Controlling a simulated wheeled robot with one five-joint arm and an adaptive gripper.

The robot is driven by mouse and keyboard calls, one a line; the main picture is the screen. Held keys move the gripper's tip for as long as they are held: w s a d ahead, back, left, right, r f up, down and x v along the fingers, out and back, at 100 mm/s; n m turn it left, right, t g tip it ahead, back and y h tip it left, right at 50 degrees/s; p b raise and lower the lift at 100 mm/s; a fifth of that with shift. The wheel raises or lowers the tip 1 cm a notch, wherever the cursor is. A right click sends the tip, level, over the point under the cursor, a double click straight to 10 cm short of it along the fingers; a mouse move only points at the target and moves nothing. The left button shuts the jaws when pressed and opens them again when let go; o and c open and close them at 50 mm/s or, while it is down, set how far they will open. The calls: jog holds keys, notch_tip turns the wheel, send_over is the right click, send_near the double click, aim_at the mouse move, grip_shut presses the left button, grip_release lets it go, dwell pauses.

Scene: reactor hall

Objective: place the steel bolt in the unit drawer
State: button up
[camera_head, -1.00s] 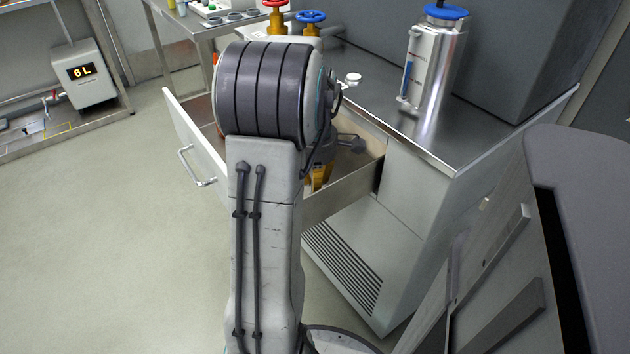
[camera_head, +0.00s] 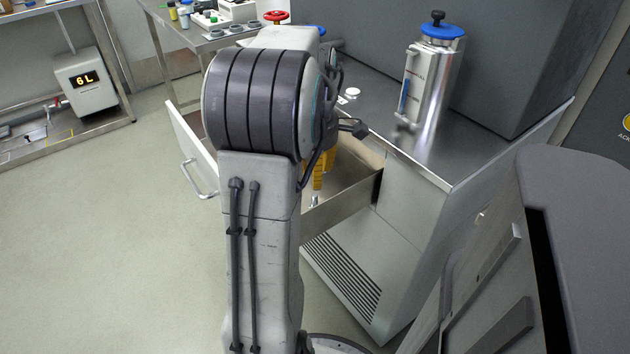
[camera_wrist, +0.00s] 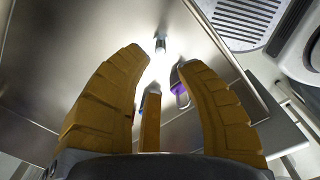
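The unit drawer (camera_head: 345,198) is pulled open from the grey cabinet. My yellow-fingered gripper (camera_head: 317,180) is above it, partly hidden behind my arm. In the wrist view my gripper (camera_wrist: 158,75) is open, its fingers spread and nothing between their tips. A small steel piece, apparently the bolt (camera_wrist: 160,44), shows just beyond the fingertips, apart from them, against the drawer's metal floor. It also appears as a small bright piece (camera_head: 314,201) below the fingers in the head view. A small purple-and-metal object (camera_wrist: 180,93) shows beside the right finger; I cannot tell what it is.
A steel canister with a blue lid (camera_head: 432,80) and a small white disc (camera_head: 351,92) stand on the cabinet top. The drawer handle (camera_head: 196,180) juts left. A side table (camera_head: 205,35) with small items is behind. The floor at left is clear.

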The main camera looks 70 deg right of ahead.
aim_at(314, 196)
jog(key=shift+a+r+p, duration=0.1)
jog(key=shift+r+p, duration=0.55)
jog(key=shift+r, duration=1.9)
jog(key=w+a+m, duration=0.2)
jog(key=w+a, duration=1.3)
jog(key=a, duration=0.3)
jog(key=s+a+f+m+t, duration=0.1)
jog(key=a+f, duration=0.1)
jog(key=a, duration=0.7)
jog(key=s+a+f+m+t, duration=0.1)
jog(key=s+a+f, duration=0.1)
jog(key=a, duration=0.8)
jog(key=shift+m, duration=0.4)
jog(key=shift+s, duration=0.1)
